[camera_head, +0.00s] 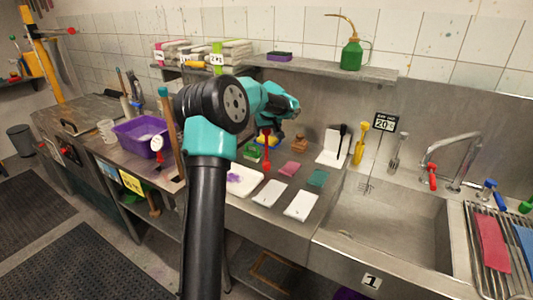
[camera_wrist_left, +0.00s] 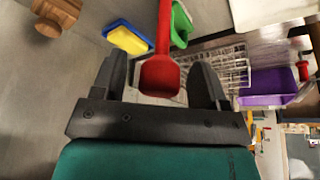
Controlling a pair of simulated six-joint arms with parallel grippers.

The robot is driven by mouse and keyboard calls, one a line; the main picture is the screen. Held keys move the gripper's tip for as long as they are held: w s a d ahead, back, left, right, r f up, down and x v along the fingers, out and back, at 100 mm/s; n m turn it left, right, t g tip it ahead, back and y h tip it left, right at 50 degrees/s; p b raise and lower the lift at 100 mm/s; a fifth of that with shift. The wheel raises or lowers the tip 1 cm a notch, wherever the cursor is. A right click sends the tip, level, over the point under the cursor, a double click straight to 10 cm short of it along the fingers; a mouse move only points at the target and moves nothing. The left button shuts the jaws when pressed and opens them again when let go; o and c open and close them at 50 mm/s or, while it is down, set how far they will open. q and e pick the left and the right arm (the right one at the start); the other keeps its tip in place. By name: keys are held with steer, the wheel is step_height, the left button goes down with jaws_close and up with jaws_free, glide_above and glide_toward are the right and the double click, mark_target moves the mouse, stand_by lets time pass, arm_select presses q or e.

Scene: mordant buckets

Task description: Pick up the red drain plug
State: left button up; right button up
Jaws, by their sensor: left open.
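A red piece (camera_head: 267,158) with a thin stem and a wider rounded end, perhaps the drain plug, shows over the steel counter, below my left gripper (camera_head: 287,108). In the left wrist view a red piece (camera_wrist_left: 160,74) with a stem and a flared, scoop-like end shows between the fingers of my left gripper (camera_wrist_left: 160,62). The two fingers stand apart with gaps on both sides of the red piece, so it is not clasped. I cannot tell how far it is from the fingertips. My right gripper is not in view.
A yellow-and-blue sponge (camera_wrist_left: 128,40) and a green item (camera_wrist_left: 181,24) lie close to the red piece. A wooden piece (camera_head: 299,145) and coloured cloths (camera_head: 289,169) are nearby. A shelf (camera_head: 340,72) runs behind; the sink (camera_head: 390,230) is at right, a purple tub (camera_head: 140,136) at left.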

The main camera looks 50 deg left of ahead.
arm_select(q)
steer(key=shift+c, duration=0.5)
jaws_close()
stand_by(0.3)
steer(key=shift+r, duration=0.2)
steer(key=shift+r, duration=1.7)
steer(key=s+d+r, duration=0.1)
steer(key=s+d, duration=0.9)
steer(key=d, duration=0.2)
steer(key=shift+s+r, duration=0.15)
steer(key=shift+s, duration=0.15)
